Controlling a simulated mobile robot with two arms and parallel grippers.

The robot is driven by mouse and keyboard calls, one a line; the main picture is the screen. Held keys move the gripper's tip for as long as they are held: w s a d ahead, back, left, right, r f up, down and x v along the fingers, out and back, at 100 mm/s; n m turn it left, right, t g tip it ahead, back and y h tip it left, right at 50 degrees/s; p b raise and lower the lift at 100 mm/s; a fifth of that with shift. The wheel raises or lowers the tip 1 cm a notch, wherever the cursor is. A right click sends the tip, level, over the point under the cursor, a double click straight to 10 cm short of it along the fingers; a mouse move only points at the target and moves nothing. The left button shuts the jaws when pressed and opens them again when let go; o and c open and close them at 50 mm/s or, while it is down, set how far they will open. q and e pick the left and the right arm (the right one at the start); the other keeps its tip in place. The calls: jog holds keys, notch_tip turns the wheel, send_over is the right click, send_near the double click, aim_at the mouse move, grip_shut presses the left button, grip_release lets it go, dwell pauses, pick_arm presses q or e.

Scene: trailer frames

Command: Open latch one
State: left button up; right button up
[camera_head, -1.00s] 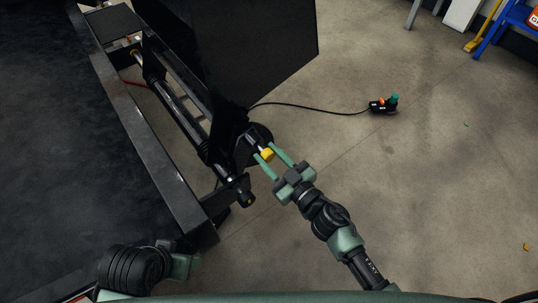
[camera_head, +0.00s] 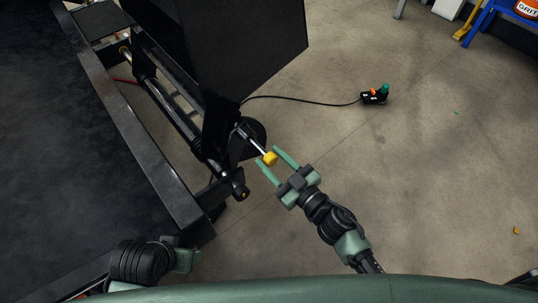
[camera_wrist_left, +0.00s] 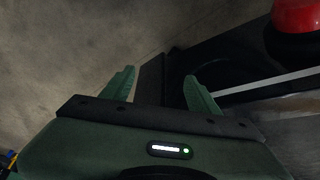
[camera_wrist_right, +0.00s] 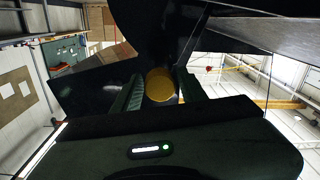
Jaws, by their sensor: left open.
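The latch is a pale rod with a yellow knob (camera_head: 270,159) at its end. It sticks out from the black trailer frame just below the big black panel. My right gripper (camera_head: 268,156) has one finger on each side of the yellow knob and is closed on it. In the right wrist view the yellow knob (camera_wrist_right: 160,85) sits between the two green fingers. My left gripper (camera_wrist_left: 160,78) is open and empty. In the head view the left arm is low at the left, beside the trailer edge, with its fingers not clear.
The dark trailer deck (camera_head: 50,160) fills the left side. The black panel (camera_head: 240,45) stands above the latch. A cabled control with a green knob (camera_head: 384,90) lies on the floor. The left wrist view shows a red round thing (camera_wrist_left: 297,14).

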jog(key=shift+o, duration=0.6)
jog(key=shift+s+d, duration=0.15)
pick_arm(q)
jog(key=shift+p+x, duration=0.3)
jog(key=shift+x, duration=0.8)
pick_arm(e)
jog(key=v, duration=0.7)
jog(key=shift+s, duration=0.15)
jog(key=shift+d, duration=0.1)
